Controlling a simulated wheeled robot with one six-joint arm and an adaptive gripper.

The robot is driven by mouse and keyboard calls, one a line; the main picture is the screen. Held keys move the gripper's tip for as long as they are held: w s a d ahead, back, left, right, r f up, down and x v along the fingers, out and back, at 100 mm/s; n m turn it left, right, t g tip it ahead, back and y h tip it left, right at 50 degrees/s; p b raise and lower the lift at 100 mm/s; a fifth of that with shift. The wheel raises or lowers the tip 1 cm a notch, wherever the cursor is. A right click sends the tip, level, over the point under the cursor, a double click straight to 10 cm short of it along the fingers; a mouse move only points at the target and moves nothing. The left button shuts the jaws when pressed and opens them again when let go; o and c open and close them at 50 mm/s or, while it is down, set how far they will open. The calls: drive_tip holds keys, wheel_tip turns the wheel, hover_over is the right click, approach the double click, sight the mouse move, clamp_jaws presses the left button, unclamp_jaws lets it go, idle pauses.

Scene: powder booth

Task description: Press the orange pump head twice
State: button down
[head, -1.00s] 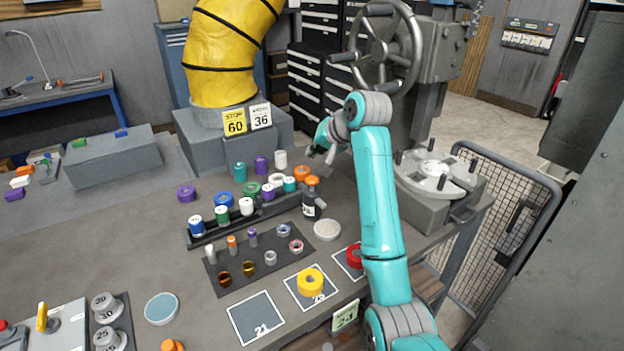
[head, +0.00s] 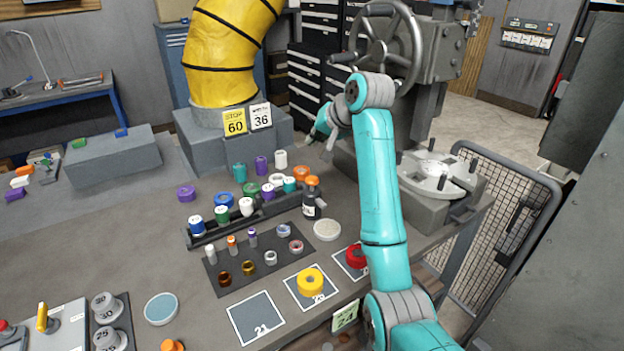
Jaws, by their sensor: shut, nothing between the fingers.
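The orange pump head (head: 312,181) sits on top of a dark bottle (head: 309,207) with a white label. The bottle stands upright at the right end of the rack of coloured spools. My gripper (head: 312,141) shows small, above and behind the pump head in the picture, apart from it. It is shut and empty, and its fingers are partly hidden by the wrist. From this view I cannot tell how high it is above the bench.
A rack (head: 214,233) of coloured spools stands left of the bottle. An orange ring (head: 301,172) and a white round dish (head: 327,230) are close by. A grey machine with a handwheel (head: 383,45) stands behind my arm.

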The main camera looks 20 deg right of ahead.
sight(311, 177)
drive_tip(key=shift+f, duration=4.25)
drive_tip(key=shift+f, duration=0.2)
drive_tip(key=shift+f, duration=0.25)
drive_tip(key=shift+f, duration=1)
drive_tip(key=shift+r, duration=1.45)
drive_tip(key=shift+r, duration=0.1)
drive_tip(key=shift+r, duration=2.4)
